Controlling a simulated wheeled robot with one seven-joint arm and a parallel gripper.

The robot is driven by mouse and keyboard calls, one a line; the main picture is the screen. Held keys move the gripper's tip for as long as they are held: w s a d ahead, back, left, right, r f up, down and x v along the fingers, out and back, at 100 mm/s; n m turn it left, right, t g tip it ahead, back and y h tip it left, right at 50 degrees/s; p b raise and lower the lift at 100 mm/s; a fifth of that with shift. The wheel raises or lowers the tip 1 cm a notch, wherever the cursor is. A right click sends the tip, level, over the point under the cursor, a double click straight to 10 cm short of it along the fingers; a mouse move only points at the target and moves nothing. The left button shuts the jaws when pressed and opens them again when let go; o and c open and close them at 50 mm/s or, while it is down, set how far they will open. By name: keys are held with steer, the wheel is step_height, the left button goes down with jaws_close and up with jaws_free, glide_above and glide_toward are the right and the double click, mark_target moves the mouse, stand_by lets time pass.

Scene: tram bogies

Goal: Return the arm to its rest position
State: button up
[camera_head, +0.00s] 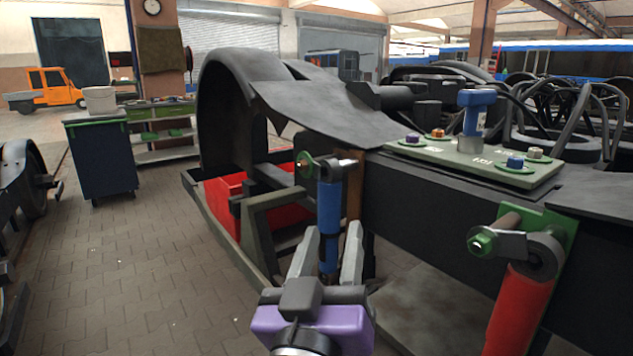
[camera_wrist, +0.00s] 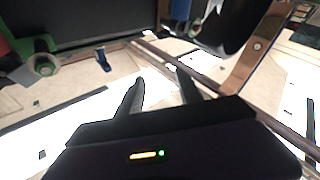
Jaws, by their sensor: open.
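My gripper (camera_head: 328,256) is at the lower middle of the head view, with two grey fingers spread apart and a purple body below them. Nothing is between the fingers. It is in front of the dark bogie frame (camera_head: 430,222), and a blue damper (camera_head: 330,215) stands behind the fingers in this view. In the wrist view my gripper (camera_wrist: 160,92) also shows its two fingers apart, over bright floor. A green-and-grey fitting (camera_wrist: 44,66) is at that view's upper left.
A green-grey plate (camera_head: 470,160) with coloured bolts and a blue tool (camera_head: 475,115) lies on the bogie. A red damper (camera_head: 520,305) is at the right. A dark cabinet (camera_head: 100,158) stands at the left. Paved floor (camera_head: 140,255) lies open left of my gripper.

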steer(key=s+d+f+n+g+y, duration=0.1)
steer(key=s+f+n+y, duration=0.3)
steer(key=f, duration=0.4)
steer(key=s+f+n+y, duration=0.2)
steer(key=s+f+y, duration=0.3)
steer(key=f, duration=0.4)
steer(key=s+d+f+m+g+h, duration=0.1)
steer(key=s+d+f+m, duration=0.1)
steer(key=s+d+f, duration=0.5)
steer(key=s+d+f+m+g+h, duration=0.2)
steer(key=s+d, duration=0.2)
steer(key=s, duration=0.7)
steer(key=s+d+f+m+g+h, duration=0.1)
steer(key=s+d+f+m, duration=0.25)
steer(key=s+d, duration=0.4)
step_height(320, 180, up, 15)
steer(key=s+a+p, duration=0.1)
steer(key=p, duration=1.4)
steer(key=shift+s+a+f+n+g, duration=0.2)
steer(key=shift+a+n+g, duration=0.05)
steer(key=shift+n+g, duration=0.1)
